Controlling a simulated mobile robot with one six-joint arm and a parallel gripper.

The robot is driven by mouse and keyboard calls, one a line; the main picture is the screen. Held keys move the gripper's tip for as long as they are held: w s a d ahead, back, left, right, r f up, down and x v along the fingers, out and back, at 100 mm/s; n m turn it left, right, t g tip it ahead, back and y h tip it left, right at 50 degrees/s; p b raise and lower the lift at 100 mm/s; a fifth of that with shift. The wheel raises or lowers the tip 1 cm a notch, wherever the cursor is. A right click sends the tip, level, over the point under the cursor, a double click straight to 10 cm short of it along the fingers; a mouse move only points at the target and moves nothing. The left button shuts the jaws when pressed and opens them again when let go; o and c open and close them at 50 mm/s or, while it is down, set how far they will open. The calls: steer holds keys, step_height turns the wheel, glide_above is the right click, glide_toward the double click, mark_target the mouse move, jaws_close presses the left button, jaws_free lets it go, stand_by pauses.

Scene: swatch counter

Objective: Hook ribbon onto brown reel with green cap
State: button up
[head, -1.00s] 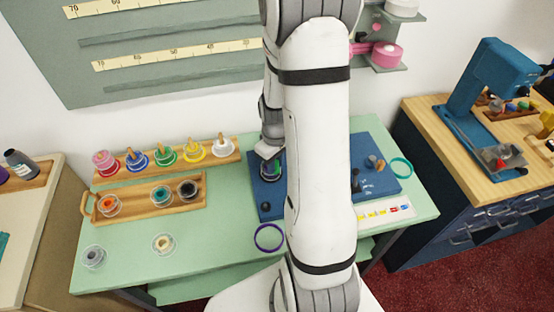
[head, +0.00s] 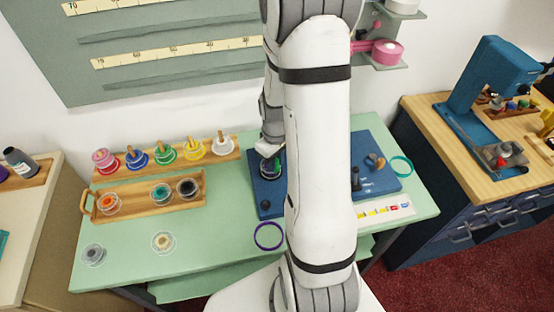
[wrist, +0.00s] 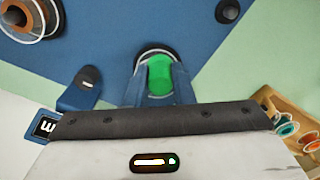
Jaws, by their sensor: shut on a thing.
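In the wrist view my gripper (wrist: 156,62) has its blue fingers shut on a green piece (wrist: 160,78), which stands over a dark round base with a pale rim (wrist: 154,51). I cannot tell whether this piece is the green cap or part of a spool. In the head view my gripper (head: 270,150) is at the left part of the blue board (head: 268,190), partly hidden by my arm. A brown reel (wrist: 32,18) is at the top left of the wrist view, cut by the edge. No loose ribbon strand is clearly visible.
Several coloured spools stand on a wooden rack (head: 215,155), with a wooden tray (head: 135,203) in front. A purple ring (head: 269,237) lies near the board, and a teal ring (head: 401,166) at its right. Dark knobs (wrist: 228,11) rise from the board.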

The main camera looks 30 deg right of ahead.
steer(key=shift+s+f+b, duration=0.1)
steer(key=shift+f+b, duration=0.5)
steer(key=shift+b, duration=0.05)
stand_by(1.4)
steer(key=shift+r, duration=0.1)
steer(key=shift+r+p, duration=1.75)
steer(key=shift+r, duration=0.7)
